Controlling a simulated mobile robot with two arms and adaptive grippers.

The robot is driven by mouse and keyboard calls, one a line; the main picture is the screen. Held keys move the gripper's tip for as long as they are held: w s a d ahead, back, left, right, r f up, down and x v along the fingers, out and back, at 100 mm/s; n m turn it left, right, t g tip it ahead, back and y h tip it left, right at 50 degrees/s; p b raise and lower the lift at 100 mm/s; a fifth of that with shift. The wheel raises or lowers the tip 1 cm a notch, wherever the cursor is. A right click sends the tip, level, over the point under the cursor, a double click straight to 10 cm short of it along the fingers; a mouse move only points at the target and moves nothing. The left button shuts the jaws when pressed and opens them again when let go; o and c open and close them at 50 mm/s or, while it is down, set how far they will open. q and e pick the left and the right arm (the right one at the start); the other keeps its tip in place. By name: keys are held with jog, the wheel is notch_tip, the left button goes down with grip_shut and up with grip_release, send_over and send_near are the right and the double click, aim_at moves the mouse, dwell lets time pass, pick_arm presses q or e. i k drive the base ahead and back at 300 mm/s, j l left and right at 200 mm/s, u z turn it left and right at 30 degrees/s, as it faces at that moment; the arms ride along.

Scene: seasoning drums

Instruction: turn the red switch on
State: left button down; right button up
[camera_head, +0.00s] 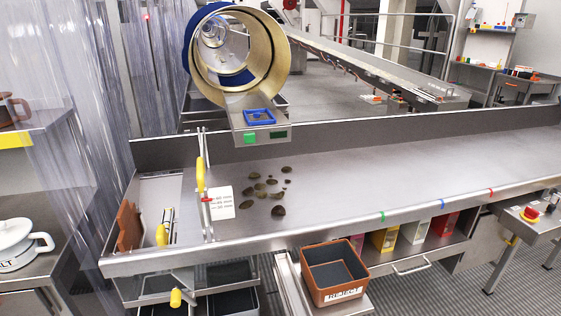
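A red knob-like part (531,212) with a yellow base sits on a small metal side table at the right edge. It looks like a switch or push button, but it is too small to tell whether it is on or off. Neither of my grippers is in view, and nothing touches the red part.
A long steel table (400,165) crosses the middle, with several dark pieces (268,188) on it. A brown REJECT bin (335,274) stands at its front. A drum (240,60) and a scale with a blue tray (260,117) are behind. Floor shows at lower right.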

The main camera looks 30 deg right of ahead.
aim_at(531, 213)
jog(key=l+z, duration=0.1)
jog(key=z, duration=0.7)
